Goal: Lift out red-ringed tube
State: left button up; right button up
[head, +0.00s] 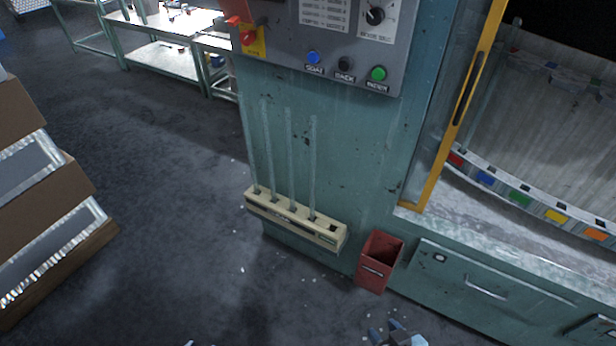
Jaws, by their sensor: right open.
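Several thin, clear glass tubes (313,165) stand nearly upright in a cream rack (322,238) on the front of the teal machine. The rack's rightmost hole looks empty. I cannot make out a red ring on any tube at this size. My right gripper (398,335) shows at the bottom edge, partly cut off. It is open, below the red bin and well apart from the rack and tubes.
A red bin (377,262) hangs right of the rack. A control panel (345,40) with buttons is above the tubes. A yellow-edged door frame (465,110) stands at right. Stacked boxes (45,185) are at left. The floor between is mostly clear, with small shards.

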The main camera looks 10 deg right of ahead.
aim_at(313, 119)
jog(key=i+j, duration=0.3)
jog(key=i+j+z, duration=0.1)
jog(key=i+j, duration=0.2)
jog(key=j, duration=0.2)
jog(key=i+j, duration=0.3)
jog(key=i+j+z, duration=0.1)
jog(key=i+j, duration=0.2)
jog(key=j, duration=0.2)
